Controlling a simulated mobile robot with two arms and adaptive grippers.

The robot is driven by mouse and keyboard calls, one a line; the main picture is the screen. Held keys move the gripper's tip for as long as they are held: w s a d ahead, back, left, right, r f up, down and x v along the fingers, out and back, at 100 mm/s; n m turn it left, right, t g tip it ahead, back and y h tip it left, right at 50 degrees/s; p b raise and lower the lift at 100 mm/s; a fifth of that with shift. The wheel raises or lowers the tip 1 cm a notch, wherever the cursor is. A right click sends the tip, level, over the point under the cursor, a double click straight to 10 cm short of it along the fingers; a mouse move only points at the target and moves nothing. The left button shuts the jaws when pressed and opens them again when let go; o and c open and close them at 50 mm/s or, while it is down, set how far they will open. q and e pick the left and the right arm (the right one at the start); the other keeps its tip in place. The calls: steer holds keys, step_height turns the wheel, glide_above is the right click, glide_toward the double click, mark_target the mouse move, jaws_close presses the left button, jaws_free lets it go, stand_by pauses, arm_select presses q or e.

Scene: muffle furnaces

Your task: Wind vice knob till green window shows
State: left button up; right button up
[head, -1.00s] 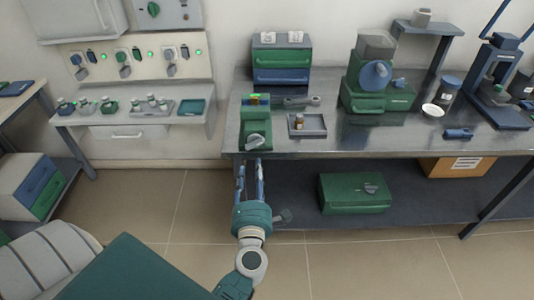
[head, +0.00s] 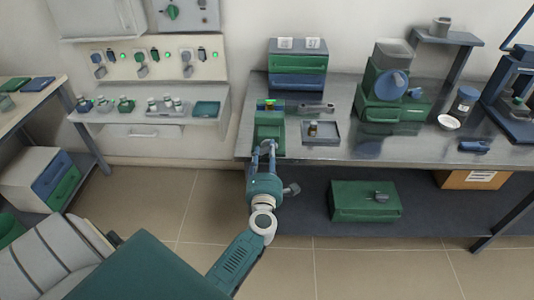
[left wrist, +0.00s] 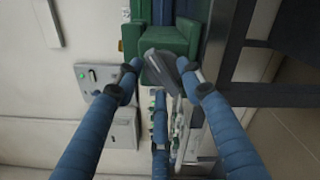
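The green vice (head: 269,125) stands at the front left edge of the metal bench. A small indicator window (head: 270,104) on its back end shows a bright green patch with orange-yellow beside it, too small to read exactly. My left gripper (head: 264,146) is at the vice's front, its fingers pointing at it and covering the knob in the head view. In the left wrist view, the grey knob (left wrist: 159,67) sits tilted between the spread fingertips of my left gripper (left wrist: 160,70). The fingers look open around it; contact is not clear. My right gripper is not in view.
A grey tray (head: 333,139) with a small bottle and a flat grey tool (head: 317,108) lie right of the vice. A drawer box (head: 297,68) stands behind. A green box (head: 364,202) sits on the shelf below the bench (head: 395,149).

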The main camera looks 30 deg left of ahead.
arm_select(q)
jaws_close()
steer(key=shift+r+m+p, duration=0.25)
steer(key=shift+m+p, duration=0.45)
steer(key=shift+p, duration=0.15)
steer(key=shift+f+m+p, duration=0.15)
steer(key=shift+m+p, duration=0.15)
steer(key=shift+m, duration=0.4)
steer(key=shift+f, duration=0.1)
steer(key=shift+c, duration=0.8)
jaws_free()
steer(key=shift+o, duration=0.8)
steer(key=shift+d, duration=0.1)
